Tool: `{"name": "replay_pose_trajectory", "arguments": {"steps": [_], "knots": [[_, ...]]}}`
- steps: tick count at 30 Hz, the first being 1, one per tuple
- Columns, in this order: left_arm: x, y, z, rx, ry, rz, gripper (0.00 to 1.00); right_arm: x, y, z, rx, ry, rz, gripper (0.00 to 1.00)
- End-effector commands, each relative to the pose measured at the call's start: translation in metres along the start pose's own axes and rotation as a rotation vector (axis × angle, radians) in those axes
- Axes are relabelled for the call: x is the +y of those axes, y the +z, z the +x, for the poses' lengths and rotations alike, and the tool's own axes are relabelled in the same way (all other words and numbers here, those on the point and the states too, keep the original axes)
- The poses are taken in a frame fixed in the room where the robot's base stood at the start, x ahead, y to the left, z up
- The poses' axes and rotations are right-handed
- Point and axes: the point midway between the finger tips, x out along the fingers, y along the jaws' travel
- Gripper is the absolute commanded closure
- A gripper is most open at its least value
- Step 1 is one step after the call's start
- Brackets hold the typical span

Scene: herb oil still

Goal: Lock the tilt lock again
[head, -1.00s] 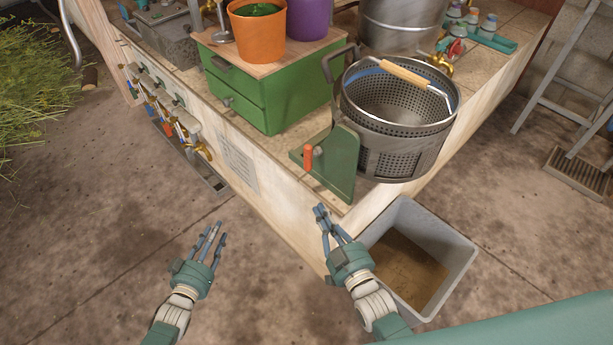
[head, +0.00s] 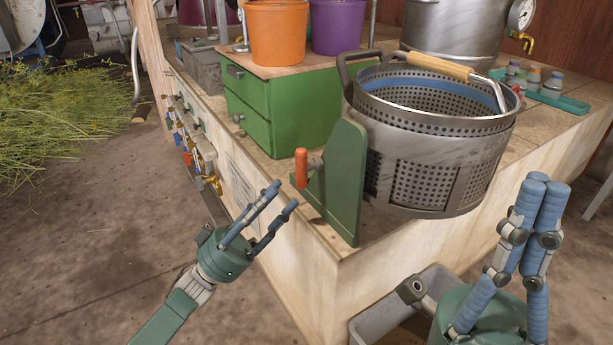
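The tilt lock shows as a short orange-handled lever (head: 301,168) standing upright on a pin in a green bracket plate (head: 346,185). The bracket stands at the counter corner, beside the perforated metal basket (head: 425,180), which sits upright. My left gripper (head: 282,196) is open and empty, just below and left of the orange handle in the picture, with no visible contact. My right gripper (head: 542,185) is raised at the lower right, in front of the counter, with fingers pointing up. Its fingertips overlap in the view, so I cannot tell its opening. It holds nothing visible.
A green drawer box (head: 285,110) carries an orange bucket (head: 277,32) and a purple bucket (head: 338,25) behind the bracket. A grey bin (head: 375,325) stands below the counter corner. Taps and valves (head: 190,140) line the counter's left side.

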Motion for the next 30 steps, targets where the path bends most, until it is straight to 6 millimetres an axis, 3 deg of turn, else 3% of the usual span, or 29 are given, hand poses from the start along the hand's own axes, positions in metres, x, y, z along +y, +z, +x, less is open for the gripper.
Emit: {"name": "replay_pose_trajectory", "arguments": {"steps": [6, 12, 24, 25, 30], "knots": [[0.0, 0.001, 0.043, 0.003, 0.002, 0.001, 0.66, 0.0, 0.002, 0.001, 0.014, -0.007, -0.002, 1.0], [0.0, 0.001, 0.07, 0.001, -0.001, 0.0, 0.66, -0.001, 0.002, 0.003, 0.026, -0.012, -0.004, 1.0], [-0.001, 0.001, 0.08, -0.001, -0.003, 0.0, 0.66, -0.001, 0.002, 0.005, 0.029, -0.015, -0.005, 1.0], [-0.001, 0.001, 0.08, -0.001, -0.003, 0.0, 0.68, -0.001, 0.002, 0.005, 0.029, -0.015, -0.004, 1.0], [-0.001, 0.001, 0.08, -0.001, -0.003, 0.0, 1.0, -0.001, 0.002, 0.005, 0.029, -0.015, -0.004, 1.0]]}}
